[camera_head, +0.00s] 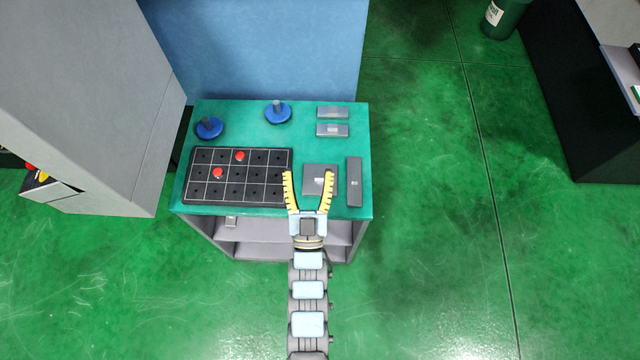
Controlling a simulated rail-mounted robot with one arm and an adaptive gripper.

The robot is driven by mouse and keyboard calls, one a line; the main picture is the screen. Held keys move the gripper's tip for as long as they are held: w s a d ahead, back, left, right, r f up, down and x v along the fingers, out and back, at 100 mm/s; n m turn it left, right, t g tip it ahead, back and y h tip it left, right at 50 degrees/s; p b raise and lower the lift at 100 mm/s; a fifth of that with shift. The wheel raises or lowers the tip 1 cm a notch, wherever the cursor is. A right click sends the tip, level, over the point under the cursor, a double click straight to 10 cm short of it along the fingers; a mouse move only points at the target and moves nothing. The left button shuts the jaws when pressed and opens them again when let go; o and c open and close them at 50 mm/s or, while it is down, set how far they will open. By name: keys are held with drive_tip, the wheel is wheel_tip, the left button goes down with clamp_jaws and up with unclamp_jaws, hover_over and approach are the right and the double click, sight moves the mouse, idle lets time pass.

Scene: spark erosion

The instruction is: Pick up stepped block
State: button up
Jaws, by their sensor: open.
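Several grey metal blocks lie at the right of the teal table top (240,118). One is a wide, nearly square block (318,172). A long narrow block (354,182) lies to its right, and two small flat blocks, a far one (333,112) and a nearer one (333,130), lie behind. I cannot tell for certain from here which is the stepped block. My gripper (308,174) is open and empty, its yellow fingers spread at the near side of the square block. The right finger overlaps that block in the picture; contact and height cannot be told.
A black gridded tray (263,188) with two red round pieces lies just left of my gripper. Two blue-based knobs, one left (209,128) and one right (277,112), stand behind it. A grey cabinet (110,110) borders the left, a blue panel (270,50) the back.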

wheel_tip(320, 180, down, 11)
drive_tip(key=w+g+b, duration=0.2)
drive_tip(key=g+b, duration=0.7)
drive_tip(key=g, duration=0.1)
approach(320, 177)
drive_tip(key=x, duration=0.1)
drive_tip(key=p+x, duration=0.1)
drive_tip(key=x, duration=0.3)
drive_tip(key=shift+w+a, duration=0.15)
drive_tip(key=shift+a, duration=0.25)
drive_tip(key=shift+d+p+x, duration=0.2)
drive_tip(key=shift+p+x, duration=0.1)
drive_tip(key=shift+x, duration=0.8)
drive_tip(key=shift+d+p+x, duration=0.2)
drive_tip(key=shift+p+x, duration=0.05)
drive_tip(key=shift+x, duration=0.9)
drive_tip(key=shift+w+f, duration=0.2)
drive_tip(key=shift+w, duration=0.15)
clamp_jaws()
